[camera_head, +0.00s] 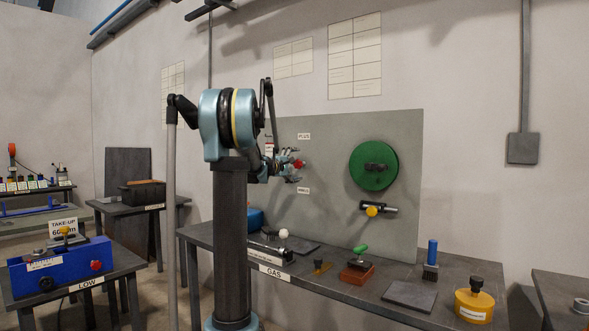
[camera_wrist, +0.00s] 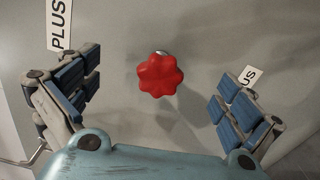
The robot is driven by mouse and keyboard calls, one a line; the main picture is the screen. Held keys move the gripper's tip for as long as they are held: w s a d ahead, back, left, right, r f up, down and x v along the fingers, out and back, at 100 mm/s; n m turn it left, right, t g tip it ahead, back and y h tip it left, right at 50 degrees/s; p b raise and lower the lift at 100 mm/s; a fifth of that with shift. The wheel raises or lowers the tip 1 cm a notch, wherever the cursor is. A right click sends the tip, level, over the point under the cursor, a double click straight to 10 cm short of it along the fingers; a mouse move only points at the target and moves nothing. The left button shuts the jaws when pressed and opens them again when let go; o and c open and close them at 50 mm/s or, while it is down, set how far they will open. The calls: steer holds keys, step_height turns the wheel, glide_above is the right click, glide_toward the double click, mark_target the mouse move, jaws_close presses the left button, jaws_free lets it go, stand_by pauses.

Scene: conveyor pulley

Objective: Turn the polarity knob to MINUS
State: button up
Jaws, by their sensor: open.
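The polarity knob is a red, lobed knob (camera_wrist: 161,74) on a grey upright panel, centred between my fingers in the wrist view. It also shows as a small red spot in the head view (camera_head: 299,164). My gripper (camera_wrist: 152,105) is open around the knob, with a finger on each side and clear gaps; neither finger appears to touch it. In the head view my gripper (camera_head: 292,165) is close to the panel. A PLUS label (camera_wrist: 59,25) is at upper left in the wrist view. Another label (camera_wrist: 249,77), partly hidden by the right finger, shows only "US".
The grey panel (camera_head: 330,215) also carries a green disc (camera_head: 373,166) and a yellow-ended valve handle (camera_head: 373,211) to the right. Below, the GAS table (camera_head: 330,284) holds a red block with green handle (camera_head: 357,266), a blue-handled brush (camera_head: 431,258) and a yellow canister (camera_head: 474,302).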

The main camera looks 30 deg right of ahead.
mark_target(296, 165)
steer(key=shift+v, duration=2.7)
steer(key=shift+a, duration=0.1)
